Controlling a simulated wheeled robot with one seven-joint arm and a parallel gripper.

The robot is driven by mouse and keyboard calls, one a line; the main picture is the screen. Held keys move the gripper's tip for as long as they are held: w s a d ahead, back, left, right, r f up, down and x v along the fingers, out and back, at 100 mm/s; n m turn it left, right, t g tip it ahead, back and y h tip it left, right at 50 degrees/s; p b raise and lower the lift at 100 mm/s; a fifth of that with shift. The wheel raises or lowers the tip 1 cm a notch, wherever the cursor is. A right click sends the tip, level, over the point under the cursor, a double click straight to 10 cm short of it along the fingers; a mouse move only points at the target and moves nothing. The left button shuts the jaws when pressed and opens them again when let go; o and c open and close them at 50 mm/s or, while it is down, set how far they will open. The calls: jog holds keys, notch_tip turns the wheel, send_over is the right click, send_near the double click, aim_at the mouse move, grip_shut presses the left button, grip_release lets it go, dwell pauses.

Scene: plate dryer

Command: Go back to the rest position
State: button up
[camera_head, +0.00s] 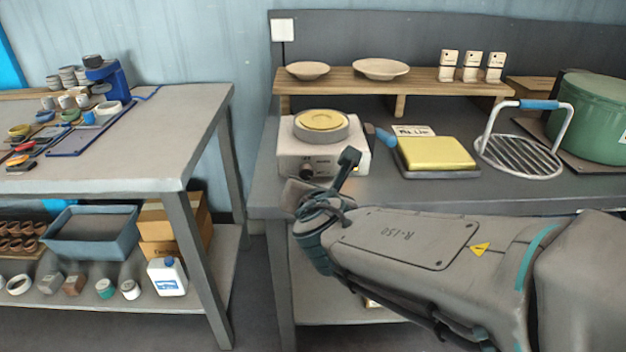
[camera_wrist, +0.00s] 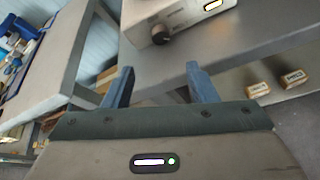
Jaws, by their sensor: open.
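My gripper shows in the wrist view (camera_wrist: 160,85) with its two blue-grey fingers apart and nothing between them. In the head view my arm reaches in from the right, and its end (camera_head: 345,170) is in front of the white plate dryer, near the table's front edge. The plate dryer (camera_head: 290,158) stands on the grey table (camera_head: 400,200) with a round yellowish plate (camera_head: 323,120) on its top. The dryer's lower front and dark knob also show in the wrist view (camera_wrist: 185,22), beyond the fingers. My arm hides part of the table's front and the shelf below.
A yellow slab (camera_head: 436,152), a wire rack (camera_head: 518,158) and a green pot (camera_head: 590,115) stand to the right on the table. A wooden shelf (camera_head: 440,86) behind holds two bowls and small white boxes. A second table (camera_head: 170,150) stands left, across a narrow gap.

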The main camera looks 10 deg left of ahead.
jog(key=shift+d, duration=0.1)
jog(key=s+d+r+m+g+h+p, duration=0.1)
jog(key=d+r+m+g+h+p, duration=0.25)
jog(key=d+m, duration=0.65)
jog(key=d+r+m+h+p, duration=0.2)
jog(key=d+m+h+p, duration=0.2)
jog(key=d+m+p, duration=0.5)
jog(key=s+d+r+m+g+y+p, duration=0.3)
jog(key=s+d+m+g+p, duration=0.3)
jog(key=s+m, duration=0.6)
jog(key=d+m, duration=0.1)
jog(key=m, duration=0.3)
jog(key=shift+s+r+p, duration=0.2)
jog(key=shift+s+p, duration=0.1)
jog(key=shift+s, duration=0.05)
